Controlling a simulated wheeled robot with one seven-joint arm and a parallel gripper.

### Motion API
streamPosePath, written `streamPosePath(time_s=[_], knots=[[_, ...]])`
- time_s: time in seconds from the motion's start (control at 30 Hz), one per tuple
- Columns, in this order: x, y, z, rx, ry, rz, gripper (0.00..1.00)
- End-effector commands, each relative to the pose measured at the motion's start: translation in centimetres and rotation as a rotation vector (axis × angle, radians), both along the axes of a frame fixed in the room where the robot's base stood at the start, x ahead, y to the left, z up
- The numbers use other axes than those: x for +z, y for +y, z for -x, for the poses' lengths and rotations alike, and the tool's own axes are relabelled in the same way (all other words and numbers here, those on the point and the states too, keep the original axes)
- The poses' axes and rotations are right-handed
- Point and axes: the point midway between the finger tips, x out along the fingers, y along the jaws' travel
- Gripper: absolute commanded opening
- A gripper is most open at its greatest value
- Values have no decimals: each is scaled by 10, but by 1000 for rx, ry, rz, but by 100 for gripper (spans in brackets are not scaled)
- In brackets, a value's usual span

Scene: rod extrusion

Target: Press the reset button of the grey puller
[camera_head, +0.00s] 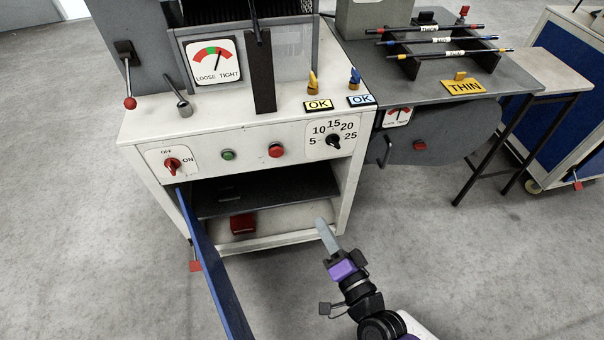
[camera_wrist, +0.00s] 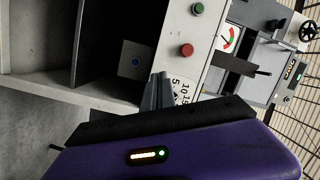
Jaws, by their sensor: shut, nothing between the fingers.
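My gripper (camera_head: 327,235) is shut and empty, low in front of the right side of the white machine's open lower cabinet. Its grey fingers also show in the wrist view (camera_wrist: 157,92). A small blue round button on a pale plate (camera_wrist: 135,62) shows inside the cabinet in the wrist view, beyond the fingers and apart from them. I cannot read any label on it. The grey machine (camera_head: 445,128) to the right has a red button (camera_head: 420,146) on its rounded front, up and right of my gripper. No reset label is readable.
The white machine's panel (camera_head: 248,153) has a green button (camera_head: 228,155), a red button (camera_head: 276,151) and a numbered dial (camera_head: 333,140). A blue door (camera_head: 213,262) stands open at left. A red object (camera_head: 242,224) lies inside the cabinet. Floor (camera_head: 480,270) is clear at right.

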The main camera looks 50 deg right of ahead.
Motion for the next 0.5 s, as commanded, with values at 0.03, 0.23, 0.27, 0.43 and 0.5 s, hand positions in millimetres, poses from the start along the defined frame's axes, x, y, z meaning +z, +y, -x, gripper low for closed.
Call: streamPosePath(time_s=[0.03,0.23,0.27,0.43,0.5], knots=[[-24,-13,-22,-38,-44,-73,0],[-66,-54,-79,-165,-176,-321,0],[-69,-59,-85,-178,-191,-347,0],[-80,-74,-103,-223,-237,-433,0],[-81,-76,-106,-229,-243,-445,0]])
